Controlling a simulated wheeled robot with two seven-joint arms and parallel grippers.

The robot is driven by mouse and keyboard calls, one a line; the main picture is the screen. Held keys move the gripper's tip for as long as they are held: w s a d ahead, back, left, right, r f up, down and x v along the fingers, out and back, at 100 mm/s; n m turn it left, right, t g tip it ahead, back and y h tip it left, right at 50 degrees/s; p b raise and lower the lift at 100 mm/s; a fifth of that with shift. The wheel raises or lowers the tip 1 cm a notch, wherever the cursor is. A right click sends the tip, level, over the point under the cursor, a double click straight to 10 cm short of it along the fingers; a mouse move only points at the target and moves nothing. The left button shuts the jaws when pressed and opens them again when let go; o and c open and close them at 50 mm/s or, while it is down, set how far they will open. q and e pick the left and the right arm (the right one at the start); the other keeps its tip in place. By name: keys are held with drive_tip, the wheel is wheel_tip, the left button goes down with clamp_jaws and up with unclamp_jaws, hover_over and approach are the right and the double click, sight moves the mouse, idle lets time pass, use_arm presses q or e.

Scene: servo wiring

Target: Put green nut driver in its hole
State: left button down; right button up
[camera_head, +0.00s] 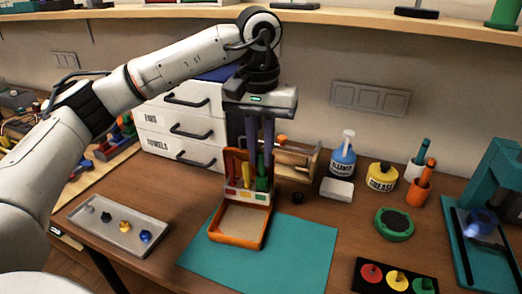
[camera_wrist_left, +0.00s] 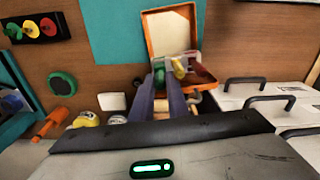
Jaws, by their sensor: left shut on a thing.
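The orange holder (camera_head: 264,222) stands on the teal mat, with a shallow tray in front and a rack marked red, yellow and green behind. A red nut driver (camera_head: 233,162) and a yellow nut driver (camera_head: 247,174) stand in the rack. The green nut driver (camera_head: 262,182) is upright at the right, green-marked end. My left gripper (camera_head: 259,155) points down over that end, its fingers shut on the green nut driver. In the left wrist view the fingers partly hide it, beside the yellow driver (camera_wrist_left: 179,67). I cannot tell how deep its tip sits. My right gripper is not in view.
A grey tray (camera_head: 100,229) with several small knobs lies left. White drawers (camera_head: 180,150) stand behind left, and a wooden rack (camera_head: 296,158) stands close behind the holder. A blue cleaner bottle (camera_head: 343,158) and yellow grease pot (camera_head: 382,177) are right. The mat (camera_head: 300,262) is clear in front.

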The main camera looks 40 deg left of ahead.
use_arm(q)
drive_tip(key=shift+f+b, duration=0.7)
drive_tip(key=shift+f, duration=0.45)
idle(0.8)
drive_tip(key=c, duration=1.2)
unclamp_jaws()
drive_tip(key=shift+a+r+p, duration=0.1)
drive_tip(key=shift+r+p, duration=0.55)
drive_tip(key=shift+r, duration=0.1)
drive_tip(key=shift+s+d+r+p, duration=0.1)
drive_tip(key=shift+r+p, duration=1)
drive_tip(key=shift+r, duration=0.35)
drive_tip(key=shift+s+d+r+p, duration=0.1)
drive_tip(key=shift+r+p, duration=1)
drive_tip(key=shift+r, duration=0.3)
drive_tip(key=shift+f, duration=0.1)
